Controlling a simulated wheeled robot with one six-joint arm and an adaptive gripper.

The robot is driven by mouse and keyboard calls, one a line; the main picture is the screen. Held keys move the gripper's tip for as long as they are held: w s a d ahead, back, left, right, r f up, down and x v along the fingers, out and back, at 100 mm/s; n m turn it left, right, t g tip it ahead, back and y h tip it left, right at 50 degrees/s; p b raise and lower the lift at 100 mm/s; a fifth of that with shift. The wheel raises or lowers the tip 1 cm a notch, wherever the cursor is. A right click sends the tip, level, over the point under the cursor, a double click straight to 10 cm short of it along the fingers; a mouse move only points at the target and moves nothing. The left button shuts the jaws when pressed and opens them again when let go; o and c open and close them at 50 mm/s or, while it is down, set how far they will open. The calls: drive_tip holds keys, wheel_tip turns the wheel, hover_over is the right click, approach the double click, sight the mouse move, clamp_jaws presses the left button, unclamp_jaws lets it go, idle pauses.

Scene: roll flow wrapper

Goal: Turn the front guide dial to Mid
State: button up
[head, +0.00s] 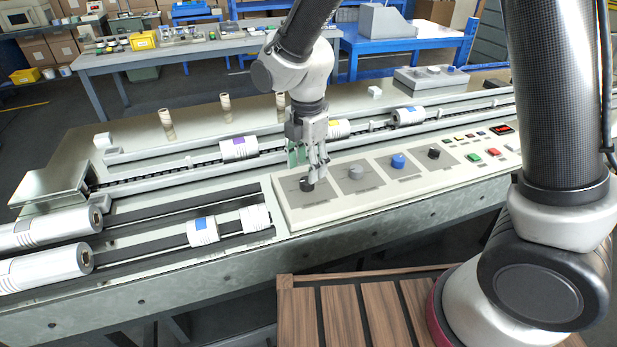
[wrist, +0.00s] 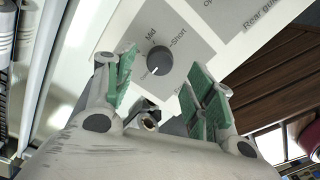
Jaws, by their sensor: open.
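The dial below my gripper is a dark round knob (head: 307,185) on the leftmost grey plate of the control panel. In the wrist view the knob (wrist: 160,60) has "Mid" and "Short" printed around its upper side, and smaller lettering at its lower left. A white pointer mark on it points down and slightly left, away from "Mid". The dial's own name is not readable. My gripper (head: 311,170) is open just above the knob. In the wrist view its green-padded fingers (wrist: 163,66) stand on either side of the knob, with gaps on both sides.
The light panel (head: 375,209) carries a grey knob (head: 356,172), a blue knob (head: 398,160) and another black knob (head: 434,153) to the right, then coloured buttons. A conveyor with white rolls (head: 238,148) runs behind. A neighbouring plate reads "Rear gui..." in the wrist view.

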sight(307, 184)
wheel_tip(307, 184, down, 4)
drive_tip(key=shift+f, duration=0.2)
drive_tip(key=c, duration=1.1)
